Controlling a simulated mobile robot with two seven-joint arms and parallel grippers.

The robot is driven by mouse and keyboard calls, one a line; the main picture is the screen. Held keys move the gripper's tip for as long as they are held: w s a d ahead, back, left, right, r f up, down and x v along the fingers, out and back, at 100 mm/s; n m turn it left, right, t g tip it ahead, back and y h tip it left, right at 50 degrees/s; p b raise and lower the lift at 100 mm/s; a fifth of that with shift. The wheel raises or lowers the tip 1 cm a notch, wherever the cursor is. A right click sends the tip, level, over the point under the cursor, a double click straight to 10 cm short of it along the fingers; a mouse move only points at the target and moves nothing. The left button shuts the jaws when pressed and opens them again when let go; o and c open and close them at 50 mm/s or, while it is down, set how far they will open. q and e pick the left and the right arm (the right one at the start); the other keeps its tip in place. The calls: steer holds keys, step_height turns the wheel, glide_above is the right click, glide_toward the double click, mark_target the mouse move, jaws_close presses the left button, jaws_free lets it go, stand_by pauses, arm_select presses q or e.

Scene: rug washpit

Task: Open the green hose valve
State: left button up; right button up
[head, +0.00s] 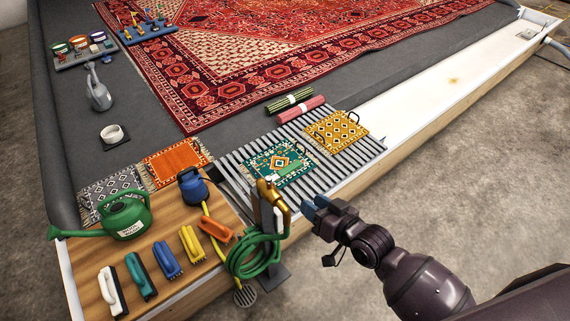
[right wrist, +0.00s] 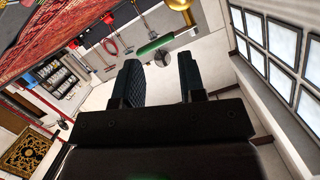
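The brass hose tap (head: 268,194) stands on a post at the right end of the wooden shelf. A green lever (head: 285,171) sticks out beside its top, and a coiled green hose (head: 240,262) hangs below it. My right gripper (head: 314,206) is just right of the tap, apart from it, with its fingers pointing left. In the right wrist view its two fingers (right wrist: 160,75) are spread with nothing between them. The green lever (right wrist: 154,45) and part of the brass tap (right wrist: 180,5) show beyond the fingertips there. My left gripper is not in view.
The wooden shelf (head: 95,258) holds several brushes, a green watering can (head: 123,215) and a blue jug (head: 192,186). Slats (head: 232,160) with two small rugs lie behind the tap. Bare concrete floor (head: 470,180) lies right of the pit wall.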

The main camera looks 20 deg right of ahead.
mark_target(292, 171)
steer(key=w+a+m+t, duration=0.3)
steer(key=w+m, duration=1.1)
steer(key=shift+a+r+m+b, duration=0.2)
steer(key=shift+m+b, duration=0.1)
steer(key=shift+m, duration=0.1)
steer(key=shift+w, duration=0.1)
jaws_close()
